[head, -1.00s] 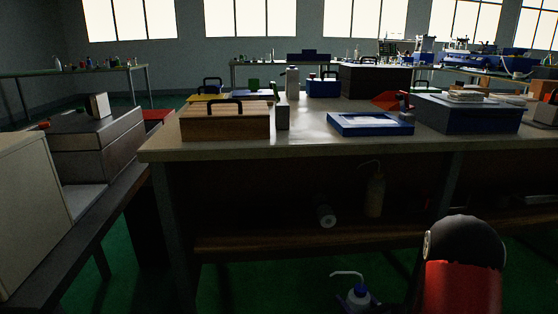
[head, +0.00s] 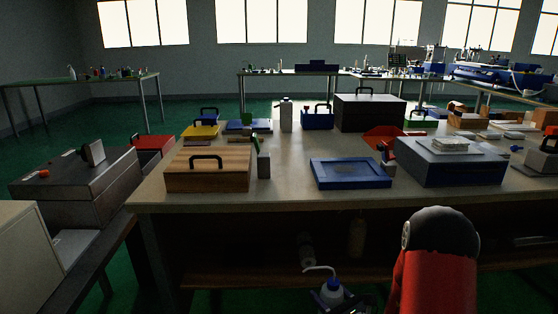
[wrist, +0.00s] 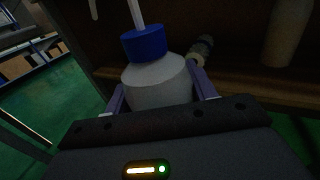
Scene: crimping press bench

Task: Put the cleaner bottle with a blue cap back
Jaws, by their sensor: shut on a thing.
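The cleaner bottle (head: 332,291) has a blue cap and a bent white spout. It is low in front of the bench in the head view, upright or nearly so. In the wrist view the bottle (wrist: 157,84) is white-bodied and sits between the two fingers of my gripper (wrist: 160,92), which is shut on it. The lower part of the bottle is hidden behind the gripper body in the wrist view.
The bench top (head: 285,180) holds a wooden box (head: 208,170), a blue tray (head: 349,173), a dark blue box (head: 450,162) and a white bottle (head: 286,115). A shelf (head: 230,277) under it holds a dim amber bottle (head: 357,236) and a roll-like item (head: 306,250). Bare top shows between boxes.

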